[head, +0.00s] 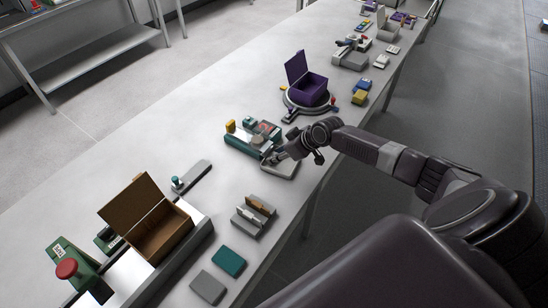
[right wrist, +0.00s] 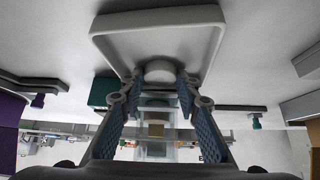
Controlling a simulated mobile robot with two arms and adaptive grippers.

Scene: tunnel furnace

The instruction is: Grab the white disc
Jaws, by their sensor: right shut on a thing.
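My right gripper (head: 271,160) reaches down over a shallow pale grey tray (head: 284,173) near the front edge of the long table. In the right wrist view its two blue-padded fingers (right wrist: 160,80) are shut on the white disc (right wrist: 159,68), one finger on each side. The tray's raised rim (right wrist: 160,17) shows behind the disc in that view. In the head view the disc is too small and covered by the gripper to make out. My left gripper is not in view.
A green device (head: 243,145) stands close to the left of the gripper. A purple open box (head: 311,88) sits on a round base farther back. A grey holder (head: 253,217), a teal block (head: 229,261) and a brown open box (head: 160,235) lie nearer. The table's left side is mostly clear.

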